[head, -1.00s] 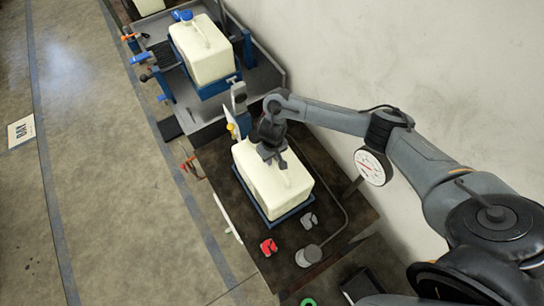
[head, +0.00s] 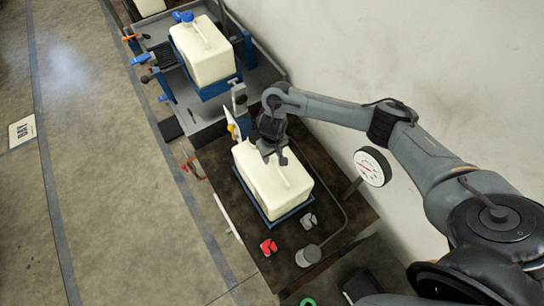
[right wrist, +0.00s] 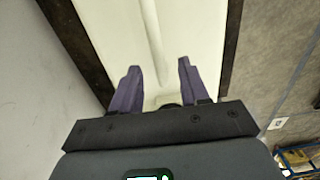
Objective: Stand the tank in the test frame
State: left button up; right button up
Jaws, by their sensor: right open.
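A cream tank (head: 268,185) sits upright in a blue-edged base (head: 290,214) on the dark bench. A second cream tank (head: 200,55), with a blue cap, sits in a blue holder (head: 217,87) on the grey tray farther back. Which of these is the test frame I cannot tell for sure. My right gripper (head: 276,157) is over the back part of the nearer tank, open and empty. In the right wrist view its two fingers (right wrist: 159,68) point over the cream top, with the raised handle ridge (right wrist: 155,45) running between them. My left gripper is not in view.
A round gauge (head: 372,167) stands at the bench's right side. A red part (head: 268,247), a grey clip (head: 309,221) and a grey round knob (head: 308,255) are on the front of the bench (head: 340,235). A wall rises on the right; the floor at left is open.

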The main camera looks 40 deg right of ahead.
notch_tip(320, 180, up, 8)
jog(key=p, duration=0.3)
jog(key=s+a+f+n+t+y, duration=0.1)
jog(key=a+n+y, duration=0.15)
jog(key=a, duration=0.65)
jog(key=s+a+f+n+t+y, duration=0.1)
jog(key=a+n+t, duration=0.15)
jog(key=a, duration=0.65)
jog(key=s+a+r+n+t+y, duration=0.25)
jog(key=a+r, duration=0.25)
jog(key=a, duration=0.3)
jog(key=s+d+r+m+g+h, duration=0.1)
jog(key=s+d+h, duration=0.5)
jog(key=s+d, duration=0.9)
jog(key=d+m+g, duration=0.1)
jog(key=d+m, duration=0.1)
jog(key=d, duration=0.1)
jog(key=shift+s, duration=0.2)
jog(key=shift+d+m, duration=0.1)
jog(key=shift+m, duration=0.15)
